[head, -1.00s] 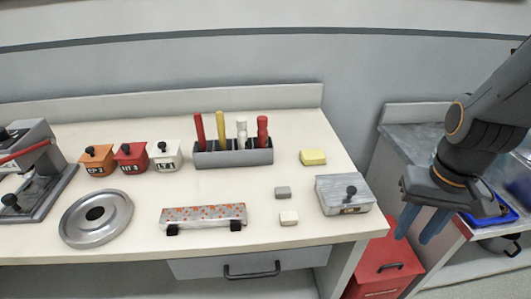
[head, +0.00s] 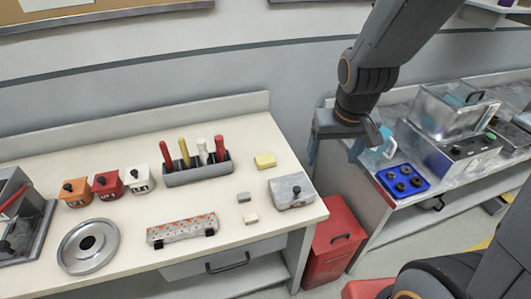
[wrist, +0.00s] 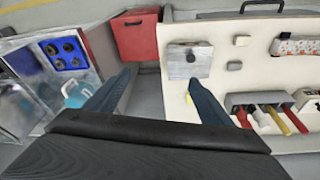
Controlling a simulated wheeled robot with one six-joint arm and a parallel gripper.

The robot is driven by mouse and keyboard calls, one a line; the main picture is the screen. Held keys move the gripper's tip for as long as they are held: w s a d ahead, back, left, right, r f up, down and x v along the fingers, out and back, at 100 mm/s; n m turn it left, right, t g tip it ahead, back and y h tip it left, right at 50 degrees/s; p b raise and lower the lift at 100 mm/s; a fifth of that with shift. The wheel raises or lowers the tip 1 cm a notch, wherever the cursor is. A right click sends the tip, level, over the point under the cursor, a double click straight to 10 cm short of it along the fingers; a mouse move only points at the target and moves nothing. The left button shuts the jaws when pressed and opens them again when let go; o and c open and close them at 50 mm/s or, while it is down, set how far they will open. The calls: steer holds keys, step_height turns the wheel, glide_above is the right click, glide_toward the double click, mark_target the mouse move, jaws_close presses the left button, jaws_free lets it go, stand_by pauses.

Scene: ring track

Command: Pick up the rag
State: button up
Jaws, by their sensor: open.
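A long patterned piece with orange-red spots (head: 183,229) lies near the worktop's front edge, on dark feet. My gripper (head: 334,154) is open and empty, over the gap between the worktop and the right counter. Its two blue fingers point downward in the head view and spread apart in the wrist view (wrist: 158,78).
A grey lidded box (head: 290,192) stands at the worktop's right end. A red bin (head: 333,240) stands in the gap. The right counter holds a light-blue vessel (head: 381,150), a blue tray (head: 402,180) and a metal machine (head: 455,140). A caddy (head: 195,172) holds several upright handles.

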steer(key=w+a+f+n+t, duration=0.15)
steer(key=w+a+f, duration=0.25)
steer(key=w+a, duration=0.45)
steer(key=n+y, duration=0.1)
glide_toward(265, 159)
steer(key=b+x, duration=0.5)
steer(key=x, duration=0.3)
steer(key=shift+w+f, duration=0.1)
steer(key=shift+f, duration=0.1)
steer(key=shift+c, duration=0.3)
steer(key=c, duration=1.1)
